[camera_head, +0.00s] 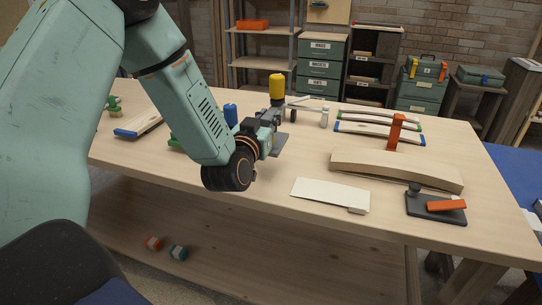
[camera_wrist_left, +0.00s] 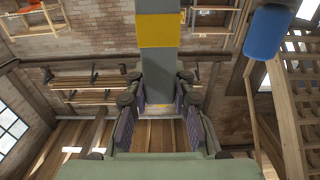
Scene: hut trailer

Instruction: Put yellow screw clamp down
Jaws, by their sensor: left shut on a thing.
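The yellow screw clamp has a yellow handle (camera_head: 277,86) on top of a dark grey body, and it stands upright. My left gripper (camera_head: 272,131) is shut on its grey part over the left-middle of the workbench (camera_head: 310,153). In the left wrist view the clamp's grey bar (camera_wrist_left: 158,75) runs between the fingers, with a yellow band (camera_wrist_left: 157,30) near the top. My gripper and arm hide part of the clamp, so I cannot tell whether it touches the tabletop. My right gripper is not in view.
A blue-handled clamp (camera_head: 230,114) stands close left of my left gripper. It also shows in the wrist view (camera_wrist_left: 265,32).

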